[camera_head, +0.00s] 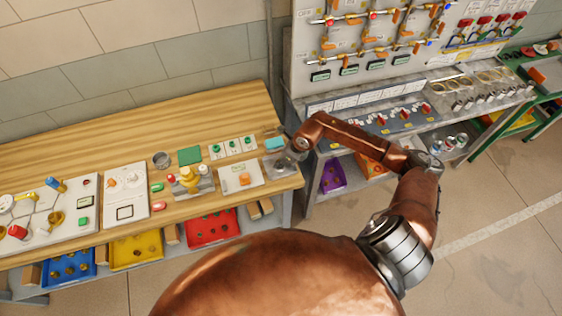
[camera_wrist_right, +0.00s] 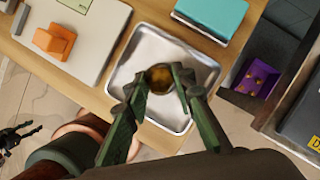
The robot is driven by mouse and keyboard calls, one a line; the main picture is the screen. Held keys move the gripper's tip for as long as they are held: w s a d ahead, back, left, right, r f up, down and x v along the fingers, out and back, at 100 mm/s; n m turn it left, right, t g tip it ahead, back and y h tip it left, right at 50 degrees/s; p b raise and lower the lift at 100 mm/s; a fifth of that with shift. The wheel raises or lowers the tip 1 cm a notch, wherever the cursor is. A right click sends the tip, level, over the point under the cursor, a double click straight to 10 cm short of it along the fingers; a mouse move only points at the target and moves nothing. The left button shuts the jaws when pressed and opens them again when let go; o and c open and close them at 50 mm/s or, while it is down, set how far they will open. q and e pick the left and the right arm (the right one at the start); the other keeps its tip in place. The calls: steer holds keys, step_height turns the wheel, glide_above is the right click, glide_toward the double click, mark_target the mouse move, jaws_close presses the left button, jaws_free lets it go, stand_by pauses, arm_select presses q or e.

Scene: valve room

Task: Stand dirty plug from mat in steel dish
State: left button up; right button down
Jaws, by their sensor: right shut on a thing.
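My right gripper (camera_wrist_right: 162,84) is shut on a brownish-yellow plug (camera_wrist_right: 158,75), seen between its green fingers in the right wrist view. The plug is over the square steel dish (camera_wrist_right: 188,50); I cannot tell whether it touches the dish floor. In the head view the dish (camera_head: 272,172) sits at the right end of the wooden bench, and my right gripper (camera_head: 285,163) partly covers it. A green mat (camera_head: 189,155) lies further left on the bench. A small dark gripper, apparently my left (camera_wrist_right: 16,138), shows at the left edge of the wrist view.
A teal block (camera_wrist_right: 212,14) lies just behind the dish. A pale board with an orange block (camera_wrist_right: 53,43) is left of it. The bench's right edge is close, with a purple bin (camera_wrist_right: 257,80) lower down beyond it. A valve panel (camera_head: 370,40) stands behind right.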

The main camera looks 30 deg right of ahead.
steer(key=shift+s+f, duration=0.1)
stand_by(0.3)
steer(key=c, duration=1.5)
jaws_free()
steer(key=shift+c, duration=0.2)
steer(key=shift+r+p, duration=2.1)
steer(key=shift+r, duration=1.95)
